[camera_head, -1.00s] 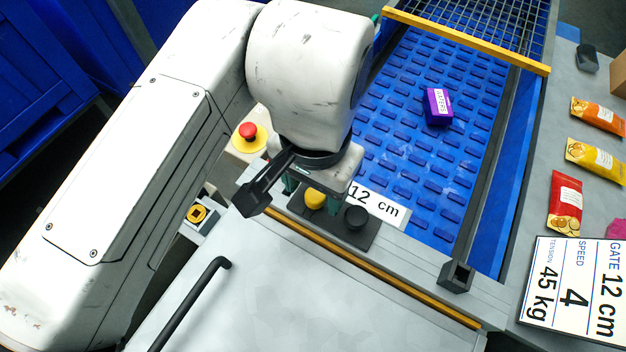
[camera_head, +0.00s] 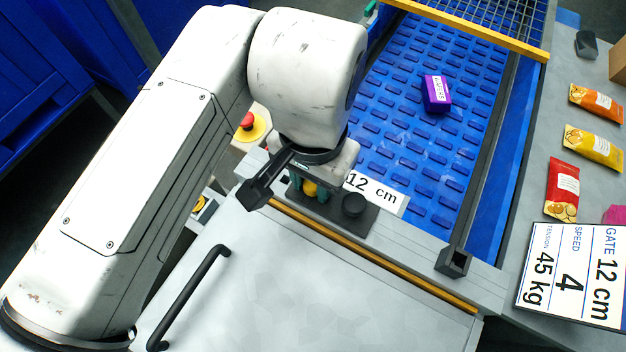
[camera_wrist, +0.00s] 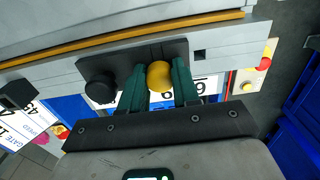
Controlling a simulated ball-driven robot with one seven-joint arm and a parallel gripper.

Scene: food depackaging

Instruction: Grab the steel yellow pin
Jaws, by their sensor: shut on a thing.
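The yellow pin (camera_wrist: 159,75) has a round yellow head and stands on a dark plate (camera_wrist: 118,69) next to a black knob (camera_wrist: 100,87). My gripper (camera_wrist: 158,78) has its two green fingers on either side of the yellow head, shut on it. In the head view the yellow pin (camera_head: 310,188) is partly covered by my gripper (camera_head: 306,182), and the black knob (camera_head: 353,204) stands to its right. The pin's lower part is hidden.
A 12 cm label (camera_head: 374,190) lies behind the plate. The blue conveyor (camera_head: 400,150) carries a purple box (camera_head: 436,93). A red emergency button (camera_head: 247,121) is left of my wrist. A black handle (camera_head: 190,290) stands up from the grey cover in front.

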